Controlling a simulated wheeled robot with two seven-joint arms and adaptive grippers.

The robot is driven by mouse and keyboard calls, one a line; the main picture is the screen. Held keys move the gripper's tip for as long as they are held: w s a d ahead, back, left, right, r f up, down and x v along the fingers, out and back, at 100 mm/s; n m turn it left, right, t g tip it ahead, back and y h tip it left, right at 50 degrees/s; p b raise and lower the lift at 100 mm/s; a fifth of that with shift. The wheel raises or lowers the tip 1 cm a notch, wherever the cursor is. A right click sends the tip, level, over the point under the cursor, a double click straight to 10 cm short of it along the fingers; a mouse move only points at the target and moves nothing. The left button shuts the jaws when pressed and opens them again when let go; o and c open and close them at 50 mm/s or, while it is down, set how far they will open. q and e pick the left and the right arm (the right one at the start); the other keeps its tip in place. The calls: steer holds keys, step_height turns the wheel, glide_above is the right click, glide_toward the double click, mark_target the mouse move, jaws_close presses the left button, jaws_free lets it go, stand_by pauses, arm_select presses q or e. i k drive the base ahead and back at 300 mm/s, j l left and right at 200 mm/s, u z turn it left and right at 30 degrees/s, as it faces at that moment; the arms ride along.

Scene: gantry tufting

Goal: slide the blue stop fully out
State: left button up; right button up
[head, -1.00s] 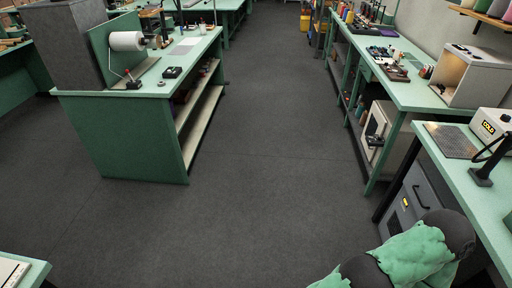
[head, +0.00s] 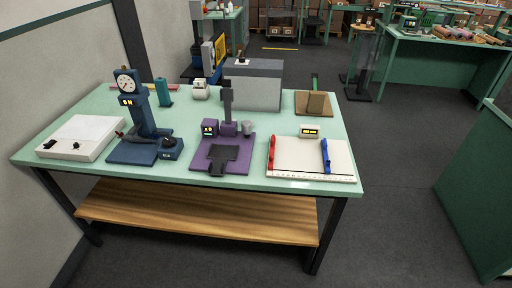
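The blue stop (head: 325,156) is a narrow upright bar on the right part of a white board (head: 298,160). The board lies at the front right of a green-topped table and has a ruler scale along its front edge. A red stop (head: 271,154) stands at the board's left side, apart from the blue one. A small display box (head: 310,134) sits at the board's back edge. Neither of my grippers shows in the head view.
The table (head: 235,184) also holds a purple device (head: 222,155), a blue gauge stand (head: 138,118), a white box (head: 80,138) and a grey block (head: 254,85). Open floor (head: 400,200) lies right of the table, before a green cabinet (head: 480,185).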

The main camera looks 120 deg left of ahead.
mark_target(324, 143)
steer(key=u, duration=3.35)
steer(key=i+l, duration=0.25)
steer(key=l+z, duration=0.05)
